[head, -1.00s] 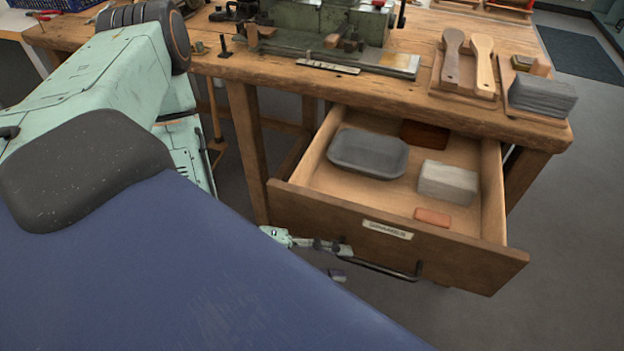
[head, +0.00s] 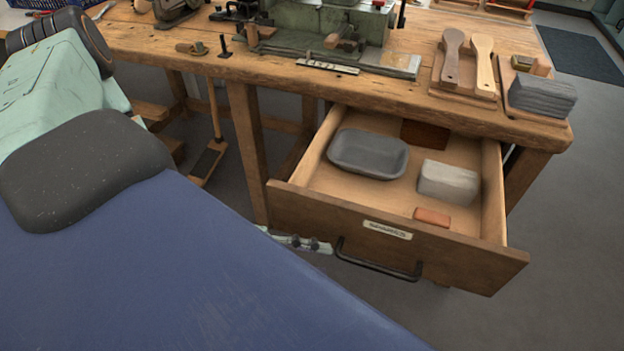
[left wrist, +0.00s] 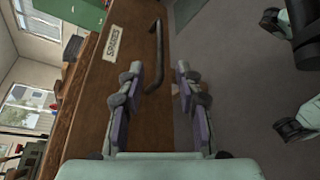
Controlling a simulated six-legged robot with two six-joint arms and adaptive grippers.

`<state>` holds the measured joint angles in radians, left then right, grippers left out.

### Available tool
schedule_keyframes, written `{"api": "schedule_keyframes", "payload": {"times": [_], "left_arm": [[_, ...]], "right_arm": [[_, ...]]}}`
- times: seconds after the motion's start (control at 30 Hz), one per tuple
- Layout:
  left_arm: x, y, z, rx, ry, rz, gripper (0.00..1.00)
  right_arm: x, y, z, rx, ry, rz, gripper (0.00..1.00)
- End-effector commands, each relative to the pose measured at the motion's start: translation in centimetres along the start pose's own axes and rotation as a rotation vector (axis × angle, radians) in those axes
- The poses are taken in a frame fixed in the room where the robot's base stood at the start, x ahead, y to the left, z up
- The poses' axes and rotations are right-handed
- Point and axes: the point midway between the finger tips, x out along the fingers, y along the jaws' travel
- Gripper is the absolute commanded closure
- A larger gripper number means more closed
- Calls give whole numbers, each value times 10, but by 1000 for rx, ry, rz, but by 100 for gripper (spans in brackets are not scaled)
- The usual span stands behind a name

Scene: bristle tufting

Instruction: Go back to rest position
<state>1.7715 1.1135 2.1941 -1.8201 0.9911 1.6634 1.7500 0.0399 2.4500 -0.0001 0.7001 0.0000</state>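My left gripper (head: 300,243) shows in part in the head view, left of the black drawer handle (head: 378,268) and apart from it. In the left wrist view my left gripper (left wrist: 160,92) has its two fingers spread with nothing between them. The handle (left wrist: 156,58) stands beyond the fingertips there, on the labelled front of the drawer (left wrist: 98,85). The drawer (head: 300,213) is pulled out from the workbench. My right gripper is not in view.
The drawer holds a grey tray (head: 367,155), a pale grey block (head: 447,182) and a small orange block (head: 432,217). The wooden bench top (head: 300,82) carries a green machine (head: 330,28) and two wooden paddles (head: 467,60). Grey floor lies free at the right (head: 572,240).

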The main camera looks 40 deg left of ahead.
Motion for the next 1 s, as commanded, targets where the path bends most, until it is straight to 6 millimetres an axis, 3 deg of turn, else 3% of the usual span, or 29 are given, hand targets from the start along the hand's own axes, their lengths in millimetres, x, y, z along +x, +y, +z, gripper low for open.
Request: {"api": "schedule_keyframes", "payload": {"times": [0.3,0.43,0.57,0.73,1.0], "left_arm": [[0,0,0,6,0,0,65],[0,-2,-2,100,6,-7,65],[-1,-7,-22,245,112,-47,65],[1,-24,-46,390,242,-185,65],[0,-64,-55,583,288,-531,65]], "right_arm": [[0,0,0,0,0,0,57],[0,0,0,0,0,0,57],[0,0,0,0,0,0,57],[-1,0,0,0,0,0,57],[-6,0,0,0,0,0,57]]}}
